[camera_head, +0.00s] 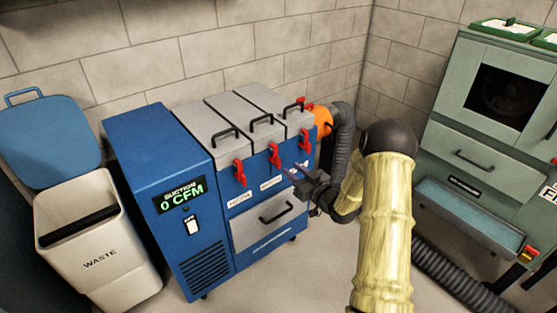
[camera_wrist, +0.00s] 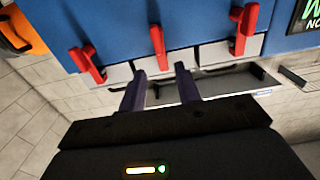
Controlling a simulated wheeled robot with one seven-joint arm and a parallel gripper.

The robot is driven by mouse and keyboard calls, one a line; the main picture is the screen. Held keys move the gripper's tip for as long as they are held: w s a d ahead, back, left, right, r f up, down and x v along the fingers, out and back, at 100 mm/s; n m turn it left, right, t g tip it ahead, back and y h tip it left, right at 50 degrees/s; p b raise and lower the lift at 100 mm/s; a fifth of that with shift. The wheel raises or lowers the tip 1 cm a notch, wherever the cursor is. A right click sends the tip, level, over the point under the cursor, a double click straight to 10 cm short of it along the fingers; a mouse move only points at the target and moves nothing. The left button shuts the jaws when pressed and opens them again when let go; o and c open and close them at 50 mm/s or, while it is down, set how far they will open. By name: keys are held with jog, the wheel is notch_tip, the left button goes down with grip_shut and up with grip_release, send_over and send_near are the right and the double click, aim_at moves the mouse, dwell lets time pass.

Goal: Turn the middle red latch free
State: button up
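The middle red latch (camera_head: 274,155) is on the front of the blue cabinet (camera_head: 160,200), below the middle grey lid (camera_head: 236,113). In the wrist view the middle red latch (camera_wrist: 157,45) lies just beyond my fingertips, roughly centred between them. My gripper (camera_head: 297,172) is in front of the cabinet, to the right of and slightly below the latch. In the wrist view my gripper (camera_wrist: 160,73) has two dark fingers spread apart with nothing between them. Whether a finger touches the latch cannot be told, but a gap shows.
Red latches stand on either side, a left one (camera_head: 240,172) and a right one (camera_head: 304,142). A drawer (camera_head: 262,230) is below. An orange fitting (camera_head: 323,121) with a dark hose is at the right. A waste bin (camera_head: 98,240) stands left, a green cabinet (camera_head: 475,155) right.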

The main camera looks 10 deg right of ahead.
aim_at(280, 160)
jog(key=x, duration=0.8)
jog(key=shift+w+a+b, duration=0.2)
jog(key=shift+w+b, duration=0.1)
jog(key=shift+b, duration=0.1)
grip_shut()
